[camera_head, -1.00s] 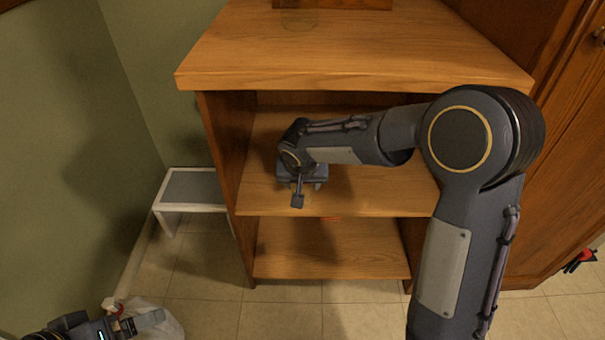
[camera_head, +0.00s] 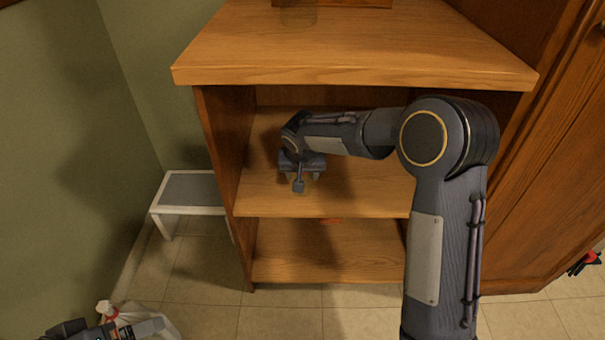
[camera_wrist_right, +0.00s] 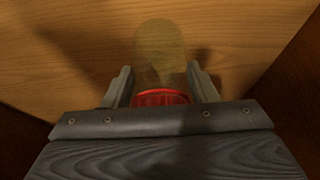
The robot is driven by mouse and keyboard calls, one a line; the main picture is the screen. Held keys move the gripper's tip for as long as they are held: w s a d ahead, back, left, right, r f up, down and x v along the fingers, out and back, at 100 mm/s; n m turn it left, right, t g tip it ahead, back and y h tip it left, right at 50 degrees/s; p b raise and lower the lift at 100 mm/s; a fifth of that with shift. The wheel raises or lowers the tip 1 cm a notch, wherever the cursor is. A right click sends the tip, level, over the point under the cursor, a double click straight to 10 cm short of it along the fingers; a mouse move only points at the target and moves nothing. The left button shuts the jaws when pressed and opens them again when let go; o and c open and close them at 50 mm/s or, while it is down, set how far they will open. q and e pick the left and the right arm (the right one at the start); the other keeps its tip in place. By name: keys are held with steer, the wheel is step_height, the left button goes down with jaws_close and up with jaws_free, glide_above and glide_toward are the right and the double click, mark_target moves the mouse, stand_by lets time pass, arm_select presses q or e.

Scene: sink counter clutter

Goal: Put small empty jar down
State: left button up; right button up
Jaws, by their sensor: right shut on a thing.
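The small jar (camera_wrist_right: 160,50) is clear and looks empty, with a red end (camera_wrist_right: 162,97) nearest my palm in the right wrist view. My right gripper (camera_wrist_right: 161,84) is shut on it, one finger on each side. In the head view my right gripper (camera_head: 300,178) is inside the open cabinet, over the middle shelf (camera_head: 370,199). The jar is mostly hidden there by the gripper, and I cannot tell whether it touches the shelf. My left gripper (camera_head: 140,328) is at the bottom left edge, partly cut off; its jaw opening is unclear.
The wooden cabinet top (camera_head: 350,60) overhangs the shelf my right arm reaches into. A grey-white step stool (camera_head: 190,190) stands left, and a white bag (camera_head: 168,328) lies by my left gripper.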

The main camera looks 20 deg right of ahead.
steer(key=shift+f, duration=0.25)
steer(key=o, duration=1)
steer(key=shift+r, duration=0.1)
steer(key=shift+r+p, duration=0.3)
steer(key=shift+r, duration=0.2)
steer(key=p+v, duration=0.2)
steer(key=v, duration=0.3)
steer(key=shift+s+r, duration=0.1)
steer(key=shift+r, duration=0.1)
steer(key=s+a+f, duration=0.1)
steer(key=s+a, duration=0.2)
steer(key=s, duration=0.9)
steer(key=s+d+r+y, duration=0.2)
steer(key=s+d+r, duration=0.3)
steer(key=s+d, duration=0.4)
steer(key=s+y, duration=0.1)
steer(key=s, duration=0.3)
steer(key=s+a+n+t+y, duration=0.1)
steer(key=s, duration=0.3)
steer(key=s+a+r+y, duration=0.1)
steer(key=s, duration=0.3)
steer(key=shift+s+r+n, duration=0.15)
steer(key=shift+s+n, duration=0.15)
steer(key=shift+s, duration=0.1)
